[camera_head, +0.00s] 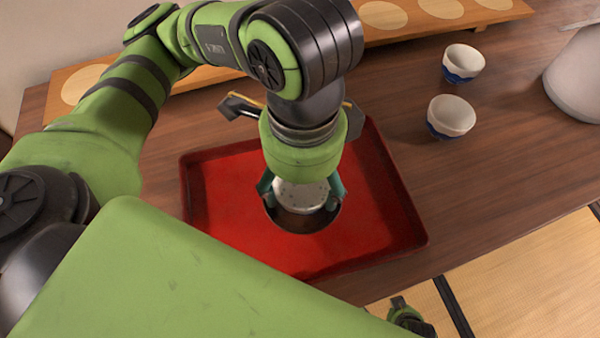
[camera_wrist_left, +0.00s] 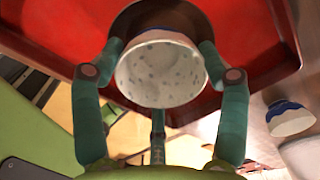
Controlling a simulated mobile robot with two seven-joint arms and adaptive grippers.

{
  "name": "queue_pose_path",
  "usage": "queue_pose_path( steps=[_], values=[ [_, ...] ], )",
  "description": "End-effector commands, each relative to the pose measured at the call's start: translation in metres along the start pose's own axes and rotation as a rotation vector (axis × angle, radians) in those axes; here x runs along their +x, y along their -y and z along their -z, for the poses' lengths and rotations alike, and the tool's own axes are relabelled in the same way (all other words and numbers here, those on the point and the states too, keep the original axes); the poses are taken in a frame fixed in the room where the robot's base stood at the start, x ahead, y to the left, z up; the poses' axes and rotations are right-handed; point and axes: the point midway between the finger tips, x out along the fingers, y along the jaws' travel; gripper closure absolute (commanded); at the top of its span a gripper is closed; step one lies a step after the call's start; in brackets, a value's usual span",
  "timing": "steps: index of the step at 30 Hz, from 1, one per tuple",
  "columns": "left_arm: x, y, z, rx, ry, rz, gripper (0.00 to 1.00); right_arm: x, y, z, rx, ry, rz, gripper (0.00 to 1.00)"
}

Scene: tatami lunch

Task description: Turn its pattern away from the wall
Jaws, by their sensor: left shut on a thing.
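A white speckled cup (camera_head: 301,195) is between the teal fingers of my left gripper (camera_head: 302,190), which is shut on it. The cup is at a dark round saucer (camera_head: 303,222) on the red tray (camera_head: 220,215); I cannot tell whether it touches the saucer. In the left wrist view the cup (camera_wrist_left: 160,75) shows its open mouth and pale speckled inside, with a finger on each side.
Two white cups with blue bases, one farther (camera_head: 463,63) and one nearer (camera_head: 450,117), stand right of the tray. A grey vessel (camera_head: 578,75) is at the right edge. A wooden board (camera_head: 440,14) with pale discs lies behind. Wall (camera_head: 35,35) shows upper left.

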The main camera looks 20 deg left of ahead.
Motion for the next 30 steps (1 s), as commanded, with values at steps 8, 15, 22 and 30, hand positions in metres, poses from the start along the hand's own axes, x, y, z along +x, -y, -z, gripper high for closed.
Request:
queue_pose_path(
  steps=[8,15,22,30],
  values=[
    [-0.0001,-0.0001,0.0003,-0.001,-0.001,0.001,0.7,-0.0012,0.0001,0.0001,0.001,0.005,0.0,1.0],
    [0.0008,-0.0001,0.0002,-0.001,-0.001,0.0,0.7,0.0002,0.0002,-0.0002,0.001,0.004,0.0,1.0],
    [0.0031,0.0,0.0003,-0.001,-0.001,0.001,0.7,0.0036,0.0003,-0.001,0.001,0.004,0.0,1.0],
    [0.0055,-0.0001,0.0003,-0.001,-0.001,0.0,0.7,0.0073,0.0005,-0.0021,0.001,0.003,0.0,1.0]
  ],
)
